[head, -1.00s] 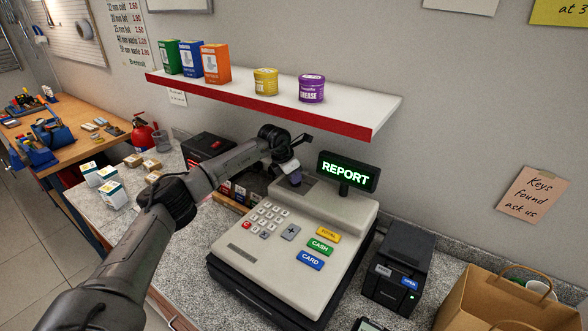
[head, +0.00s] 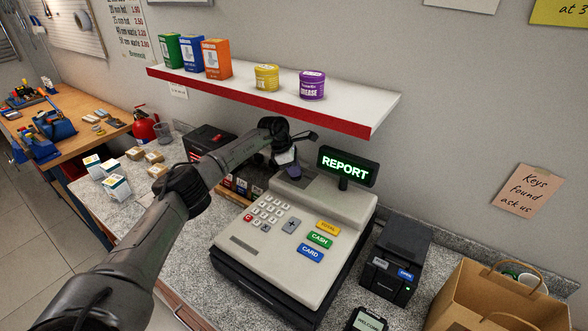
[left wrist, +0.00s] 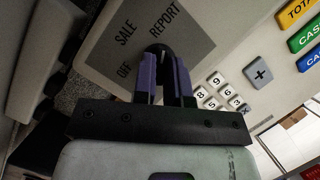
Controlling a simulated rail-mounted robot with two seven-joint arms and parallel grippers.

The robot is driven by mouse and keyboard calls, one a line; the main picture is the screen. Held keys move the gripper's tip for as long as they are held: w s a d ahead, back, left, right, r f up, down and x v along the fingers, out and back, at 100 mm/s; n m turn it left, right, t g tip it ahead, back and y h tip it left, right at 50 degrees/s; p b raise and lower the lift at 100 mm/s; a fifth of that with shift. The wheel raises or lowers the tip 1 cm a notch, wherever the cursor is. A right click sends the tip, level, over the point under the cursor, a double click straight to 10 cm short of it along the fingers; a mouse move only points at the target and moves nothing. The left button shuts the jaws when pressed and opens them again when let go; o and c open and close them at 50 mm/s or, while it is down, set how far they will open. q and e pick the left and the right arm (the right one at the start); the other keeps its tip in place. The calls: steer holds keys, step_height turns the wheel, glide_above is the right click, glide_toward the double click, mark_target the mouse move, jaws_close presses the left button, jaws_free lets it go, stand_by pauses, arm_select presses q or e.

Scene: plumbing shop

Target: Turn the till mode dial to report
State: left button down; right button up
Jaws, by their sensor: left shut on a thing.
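The till (head: 275,250) is cream coloured and stands on the grey counter. Its display (head: 345,167) reads REPORT in green. In the left wrist view, the mode dial (left wrist: 160,48) is a dark knob on a grey plate (left wrist: 115,45) marked OFF, SALE and REPORT. My left gripper (left wrist: 166,72) has its purple fingers on either side of the dial and is shut on it. In the head view, my left gripper (head: 286,168) is at the till's back left corner, and the dial is hidden there. My right gripper is not in view.
A white shelf (head: 330,109) with a red edge, holding boxes and tins, hangs above and behind my left arm. A black printer (head: 398,255) and a paper bag (head: 490,300) stand right of the till. Small boxes (head: 117,188) lie on the counter at left.

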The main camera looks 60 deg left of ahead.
arm_select(q)
steer(key=shift+s+a+f, duration=0.1)
steer(key=shift+f, duration=0.35)
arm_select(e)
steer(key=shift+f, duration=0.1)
arm_select(q)
steer(key=c, duration=1.2)
jaws_free()
steer(key=shift+r, duration=0.2)
steer(key=shift+o, duration=0.2)
steer(key=shift+f, duration=0.1)
steer(key=shift+r, duration=0.55)
steer(key=v, duration=0.4)
steer(key=shift+r, duration=0.15)
steer(key=s+a+b, duration=0.1)
steer(key=s+a, duration=0.5)
steer(key=s, duration=0.4)
steer(key=shift+a+b, duration=0.4)
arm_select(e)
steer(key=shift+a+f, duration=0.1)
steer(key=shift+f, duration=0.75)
